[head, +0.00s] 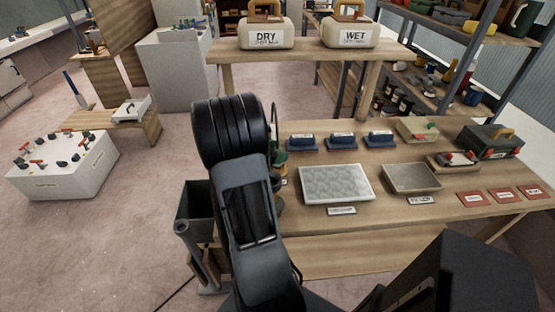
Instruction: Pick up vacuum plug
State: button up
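I cannot pick out the vacuum plug for sure in the head view. My black arm rises through the middle of the picture and hides the left end of the workbench (445,208). Just right of the arm, a thin dark curved piece and a small green item (279,158) show partly at the bench's left end. I cannot tell what they are. My gripper is not visible; only arm links show.
The bench holds blue blocks (343,141), a pale textured tray (335,183), a grey tray (412,177), a dark toolbox (489,141) and red cards (503,195). DRY (267,36) and WET (350,36) containers stand on a shelf behind.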

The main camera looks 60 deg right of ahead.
grip_shut()
dwell(0.3)
notch_tip(320, 180, up, 9)
jog(key=shift+r+p, duration=0.2)
jog(key=shift+p, duration=0.25)
jog(key=shift+r, duration=0.45)
jog(key=shift+r+p, duration=0.45)
jog(key=shift+p, duration=0.35)
jog(key=w+d+r+n+t+h+p, duration=0.1)
jog(key=w+d+r+n+t+p, duration=0.15)
jog(key=w, duration=0.25)
jog(key=w+d+r+n+t+h+p, duration=0.1)
jog(key=w+d+r+n+t+p, duration=0.15)
jog(key=w+t, duration=0.2)
jog(key=w+a+n+t+y+p, duration=0.1)
jog(key=w+n+t, duration=0.6)
jog(key=w, duration=0.3)
jog(key=shift+w+a+f, duration=0.35)
jog(key=shift+w+f, duration=0.05)
jog(key=shift+f, duration=0.05)
